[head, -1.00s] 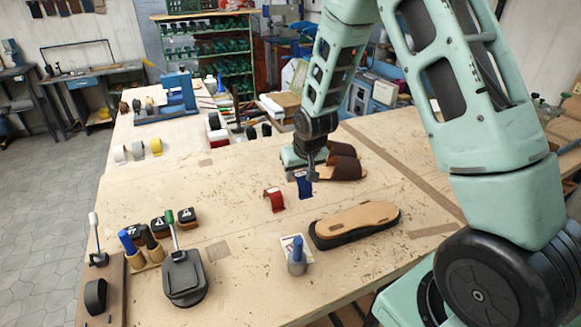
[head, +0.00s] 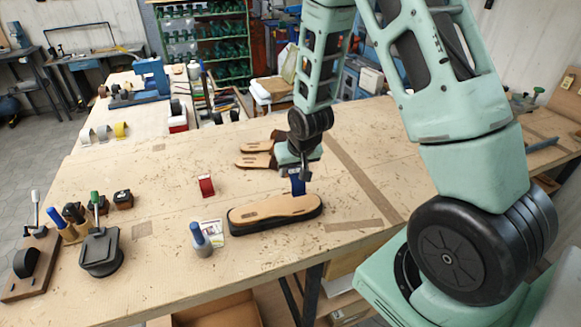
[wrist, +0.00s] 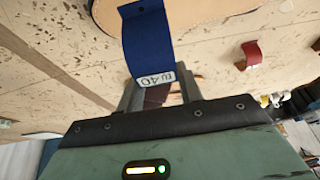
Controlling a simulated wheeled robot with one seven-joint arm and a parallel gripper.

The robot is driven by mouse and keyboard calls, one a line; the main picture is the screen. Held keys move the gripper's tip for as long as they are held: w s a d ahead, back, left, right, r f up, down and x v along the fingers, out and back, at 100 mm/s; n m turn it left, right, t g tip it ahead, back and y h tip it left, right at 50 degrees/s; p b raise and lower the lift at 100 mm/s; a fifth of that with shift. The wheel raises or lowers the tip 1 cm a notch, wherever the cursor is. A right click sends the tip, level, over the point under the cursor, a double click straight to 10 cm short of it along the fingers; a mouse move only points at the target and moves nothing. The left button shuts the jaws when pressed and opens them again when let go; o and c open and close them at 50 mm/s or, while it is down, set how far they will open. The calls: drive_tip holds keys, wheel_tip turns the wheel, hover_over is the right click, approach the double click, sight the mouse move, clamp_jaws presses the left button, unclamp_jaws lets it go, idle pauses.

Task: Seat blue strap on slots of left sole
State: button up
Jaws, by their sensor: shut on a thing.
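The blue strap (head: 298,187) is in my gripper (head: 299,174), hanging below the fingers by the right end of a tan-topped, thick black sole (head: 262,212). In the wrist view the strap (wrist: 146,42) sticks out from between the fingers of my gripper (wrist: 158,92), a white "40" label by them. The edge of the tan sole (wrist: 190,8) shows beyond the strap. Whether strap and sole touch I cannot tell. The sole has a dark mark on top; its slots are too small to make out.
A red strap (head: 206,185) stands left of the sole; it also shows in the wrist view (wrist: 251,53). A blue-topped holder (head: 201,239) stands at the sole's left end. Brown sandals or soles (head: 255,161) lie behind. Stamps and a black press (head: 101,251) are far left.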

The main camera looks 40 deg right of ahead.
drive_tip(key=shift+f+b, duration=2.05)
drive_tip(key=shift+f, duration=0.9)
drive_tip(key=shift+f+b, duration=0.35)
drive_tip(key=shift+f, duration=0.05)
drive_tip(key=o, duration=0.9)
drive_tip(key=shift+r, duration=0.1)
drive_tip(key=b+v, duration=0.2)
drive_tip(key=v, duration=1.5)
drive_tip(key=shift+r, duration=0.15)
